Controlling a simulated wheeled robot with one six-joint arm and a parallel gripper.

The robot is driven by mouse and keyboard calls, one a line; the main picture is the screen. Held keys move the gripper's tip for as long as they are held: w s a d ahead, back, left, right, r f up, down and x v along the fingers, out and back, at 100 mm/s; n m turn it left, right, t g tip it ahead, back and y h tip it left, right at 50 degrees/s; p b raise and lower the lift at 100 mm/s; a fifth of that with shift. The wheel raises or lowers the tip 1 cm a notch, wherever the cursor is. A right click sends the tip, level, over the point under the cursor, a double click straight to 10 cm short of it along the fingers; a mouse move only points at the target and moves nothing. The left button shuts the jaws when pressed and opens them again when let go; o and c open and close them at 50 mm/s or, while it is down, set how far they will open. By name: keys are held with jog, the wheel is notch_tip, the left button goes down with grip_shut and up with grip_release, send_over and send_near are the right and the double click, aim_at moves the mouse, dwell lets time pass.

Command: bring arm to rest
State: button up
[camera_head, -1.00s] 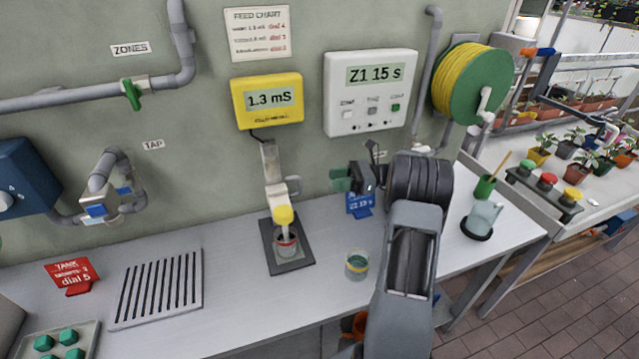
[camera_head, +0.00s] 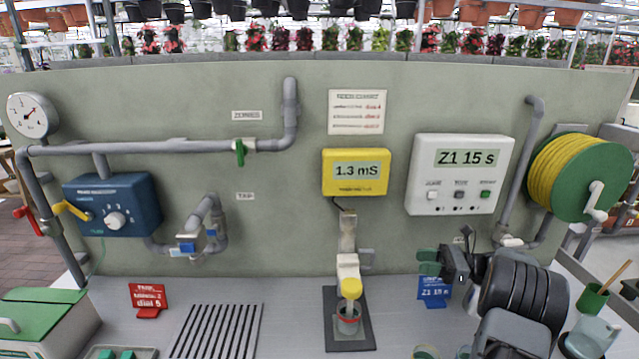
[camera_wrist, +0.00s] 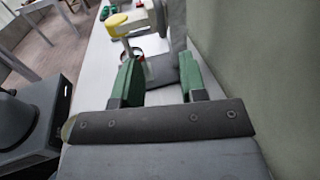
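My gripper (camera_head: 430,262) is over the right part of the bench, in front of the wall and below the white timer box. In the wrist view its two green fingers (camera_wrist: 160,82) stand apart with nothing between them. The grey bench top and the yellow-topped probe stand show beyond the fingers in that view. In the head view my folded arm fills the lower right and hides part of the bench.
The probe stand (camera_head: 347,262) holds a yellow probe over a cup (camera_head: 348,318). A blue sign (camera_head: 433,292) stands just below my gripper. A green cup (camera_head: 592,298) and a pale jug (camera_head: 592,337) stand right of my arm. Bench room lies left of the probe stand.

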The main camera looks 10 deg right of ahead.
jog(key=s+a+f+n+g+h, duration=0.1)
jog(key=s+a+f+n+h, duration=0.1)
jog(key=f, duration=0.1)
jog(key=s+a+f+n+g+h, duration=0.2)
jog(key=h, duration=0.1)
jog(key=s+a+f+n+g+h, duration=0.1)
jog(key=s+a+f+n+h, duration=0.1)
jog(key=s+f+h, duration=0.1)
jog(key=shift+f+n, duration=0.3)
jog(key=s+a+r+n+t+h, duration=0.2)
jog(key=s+a+r+n+h, duration=0.7)
jog(key=s+a+n, duration=0.4)
jog(key=shift+a+r+n, duration=0.2)
jog(key=shift+a+n, duration=0.25)
jog(key=shift+n, duration=0.55)
jog(key=shift+d, duration=0.1)
